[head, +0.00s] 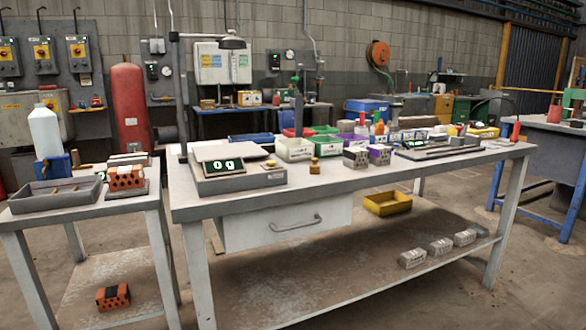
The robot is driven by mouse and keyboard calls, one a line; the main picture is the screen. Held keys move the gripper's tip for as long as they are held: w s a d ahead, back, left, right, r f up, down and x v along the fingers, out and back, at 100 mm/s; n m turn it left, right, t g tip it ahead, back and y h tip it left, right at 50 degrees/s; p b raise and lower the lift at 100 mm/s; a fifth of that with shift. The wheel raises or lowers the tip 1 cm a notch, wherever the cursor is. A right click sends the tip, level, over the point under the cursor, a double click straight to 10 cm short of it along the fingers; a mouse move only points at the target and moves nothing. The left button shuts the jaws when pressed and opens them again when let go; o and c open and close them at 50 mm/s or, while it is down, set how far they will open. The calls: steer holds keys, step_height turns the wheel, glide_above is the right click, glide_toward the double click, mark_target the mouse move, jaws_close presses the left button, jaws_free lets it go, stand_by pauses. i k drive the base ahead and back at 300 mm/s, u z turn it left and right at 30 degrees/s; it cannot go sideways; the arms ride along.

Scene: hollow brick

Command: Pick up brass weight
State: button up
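A small brass weight (314,166) stands upright on the grey workbench (380,182), near its front edge. It is just right of a scale (238,178) whose green display appears to read 0 g. Nothing covers the weight from the front. My gripper is not in view.
A lower side table (60,219) at left holds a grey tray (50,203), orange hollow bricks (125,178) and a white bottle (45,132). A drawer (285,222) hangs under the bench.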

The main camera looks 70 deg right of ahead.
mark_target(314, 168)
steer(key=i, duration=1.8)
steer(key=z, duration=3.25)
